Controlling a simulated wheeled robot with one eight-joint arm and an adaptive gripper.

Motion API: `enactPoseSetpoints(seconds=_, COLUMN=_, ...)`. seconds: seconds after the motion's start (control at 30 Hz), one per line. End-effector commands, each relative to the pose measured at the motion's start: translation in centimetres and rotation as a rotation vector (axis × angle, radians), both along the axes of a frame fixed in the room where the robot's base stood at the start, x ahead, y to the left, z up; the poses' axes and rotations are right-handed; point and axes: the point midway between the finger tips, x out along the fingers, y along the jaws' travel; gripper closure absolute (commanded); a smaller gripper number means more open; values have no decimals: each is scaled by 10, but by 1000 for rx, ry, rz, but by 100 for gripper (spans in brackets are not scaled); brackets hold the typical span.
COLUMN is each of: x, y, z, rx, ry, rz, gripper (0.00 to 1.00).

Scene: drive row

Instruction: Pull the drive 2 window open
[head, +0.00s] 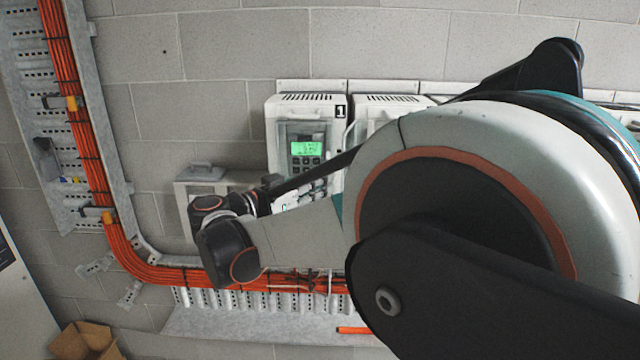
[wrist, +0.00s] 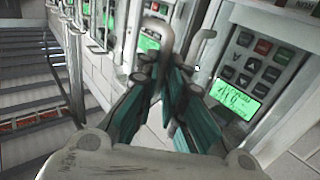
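Drive 2 (head: 388,108) stands right of drive 1 (head: 305,108) in the head view, and my arm covers most of its front. In the wrist view, tilted nearly upside down, a lit green display (wrist: 149,44) behind my fingers seems to be drive 2's. A rounded grey handle-like bar (wrist: 158,30) shows between and beyond the fingertips; it seems to belong to drive 2's window. My gripper (wrist: 167,75) has its teal-padded fingers close on either side of this bar. Whether they touch it I cannot tell. In the head view the fingers are hidden behind my arm.
Drive 1's keypad and display (wrist: 240,85) are close on the right in the wrist view, with a pale handle (wrist: 206,40) beside them. Orange cables (head: 150,270) run down a tray at left and along below the drives. A grey box (head: 200,178) is on the wall left of drive 1.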

Motion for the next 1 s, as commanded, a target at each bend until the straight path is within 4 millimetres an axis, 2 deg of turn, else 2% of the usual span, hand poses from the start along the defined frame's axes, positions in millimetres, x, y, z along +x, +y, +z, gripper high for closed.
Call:
enactPoseSetpoints(seconds=0.27, x=-2, y=-2, z=0, rx=0, ry=0, rz=10, gripper=100)
enactPoseSetpoints(seconds=0.7, x=-20, y=-27, z=-1, rx=-1, ry=-1, rz=109, gripper=100)
enactPoseSetpoints(seconds=1.0, x=-22, y=-29, z=0, rx=0, ry=0, rz=109, gripper=100)
